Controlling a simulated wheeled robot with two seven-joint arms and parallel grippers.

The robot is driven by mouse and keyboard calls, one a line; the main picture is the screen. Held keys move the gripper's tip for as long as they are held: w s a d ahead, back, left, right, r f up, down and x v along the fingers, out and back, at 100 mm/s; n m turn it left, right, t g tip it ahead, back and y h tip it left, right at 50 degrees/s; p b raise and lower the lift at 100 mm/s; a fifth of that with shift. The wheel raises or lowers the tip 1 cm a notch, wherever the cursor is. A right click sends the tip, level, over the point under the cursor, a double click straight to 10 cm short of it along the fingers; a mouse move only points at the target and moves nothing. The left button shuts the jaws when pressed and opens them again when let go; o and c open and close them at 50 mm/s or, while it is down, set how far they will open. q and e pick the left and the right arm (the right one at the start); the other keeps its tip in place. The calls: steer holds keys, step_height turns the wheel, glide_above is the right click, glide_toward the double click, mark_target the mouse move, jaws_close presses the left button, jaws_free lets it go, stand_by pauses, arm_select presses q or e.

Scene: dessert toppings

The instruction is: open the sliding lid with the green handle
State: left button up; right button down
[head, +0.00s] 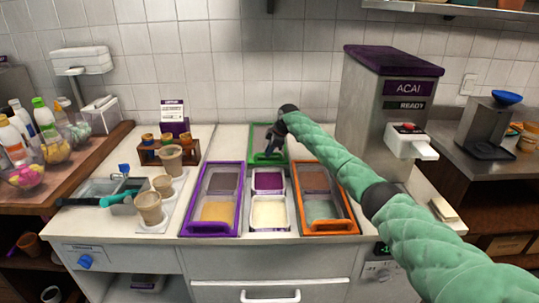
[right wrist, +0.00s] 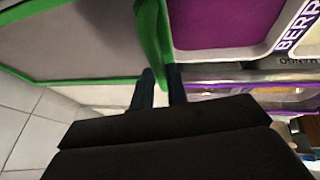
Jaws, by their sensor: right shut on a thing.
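The green handle (head: 268,158) belongs to a green-framed lid (head: 254,136) behind the middle bins in the head view. The lid lies toward the wall, and the purple-filled bin (head: 268,181) and the white-filled bin (head: 269,212) in front of it are uncovered. My right gripper (head: 271,151) points down at the handle. In the right wrist view, my right gripper (right wrist: 160,86) has its fingers close around the green handle (right wrist: 151,40), and the lid's grey panel (right wrist: 75,35) spreads to the left. My left gripper is not in view.
A purple-framed unit (head: 240,190) stands left of the middle bins and an orange-framed unit (head: 299,190) right of them. The acai machine (head: 366,100) stands at the back right. Cups (head: 149,207) stand on the counter's left. My right arm crosses from the lower right.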

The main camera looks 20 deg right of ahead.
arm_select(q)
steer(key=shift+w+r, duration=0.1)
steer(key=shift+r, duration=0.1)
arm_select(e)
steer(key=shift+w+d, duration=0.1)
steer(key=shift+w, duration=0.1)
steer(key=c, duration=1.4)
jaws_free()
steer(key=shift+s+d+r, duration=0.15)
steer(key=shift+r, duration=0.3)
steer(key=shift+s+d+r+b, duration=0.15)
steer(key=shift+d+r+b, duration=0.05)
steer(key=shift+r+b, duration=0.2)
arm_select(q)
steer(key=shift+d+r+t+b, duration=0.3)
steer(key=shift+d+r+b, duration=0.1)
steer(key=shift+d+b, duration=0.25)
arm_select(e)
steer(key=shift+v, duration=2.9)
